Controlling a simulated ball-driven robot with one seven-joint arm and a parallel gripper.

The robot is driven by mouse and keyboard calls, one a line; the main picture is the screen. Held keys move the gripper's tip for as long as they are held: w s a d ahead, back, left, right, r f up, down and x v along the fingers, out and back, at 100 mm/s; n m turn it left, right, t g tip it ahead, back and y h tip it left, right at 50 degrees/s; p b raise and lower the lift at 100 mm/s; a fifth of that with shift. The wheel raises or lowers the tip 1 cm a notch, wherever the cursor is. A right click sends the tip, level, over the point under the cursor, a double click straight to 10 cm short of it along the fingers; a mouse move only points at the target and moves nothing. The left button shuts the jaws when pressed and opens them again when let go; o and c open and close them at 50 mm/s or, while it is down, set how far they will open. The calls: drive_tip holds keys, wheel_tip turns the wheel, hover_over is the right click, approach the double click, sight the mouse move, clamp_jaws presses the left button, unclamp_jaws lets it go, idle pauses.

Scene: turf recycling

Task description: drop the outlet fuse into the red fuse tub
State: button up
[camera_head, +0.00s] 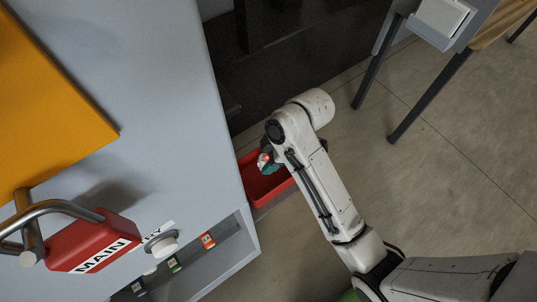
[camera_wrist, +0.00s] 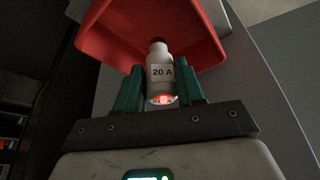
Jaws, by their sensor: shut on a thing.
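The outlet fuse (camera_wrist: 160,66) is a white cylinder labelled "20 A" with a dark cap and a red glow at its near end. In the wrist view my gripper (camera_wrist: 161,78) has its green fingers on both sides of the fuse and is shut on it. The red fuse tub (camera_wrist: 110,38) lies beyond the fuse, which shows in front of its inside. In the head view the red tub (camera_head: 257,187) is beside the grey cabinet, and my gripper (camera_head: 267,163) is over its upper part. The arm hides the tub's right side.
The grey cabinet (camera_head: 150,110) fills the left, with an orange panel (camera_head: 45,95) and a red block marked "MAIN" (camera_head: 95,243). A shelf below holds small coloured items (camera_head: 208,240). A dark-legged table (camera_head: 440,85) stands at upper right. The floor between is clear.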

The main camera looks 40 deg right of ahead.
drive_tip(key=shift+f+b, duration=0.5)
drive_tip(key=shift+f, duration=1.5)
drive_tip(key=shift+f, duration=0.25)
drive_tip(key=o, duration=1.1)
drive_tip(key=shift+p+v, duration=1.35)
drive_tip(key=shift+v, duration=4.05)
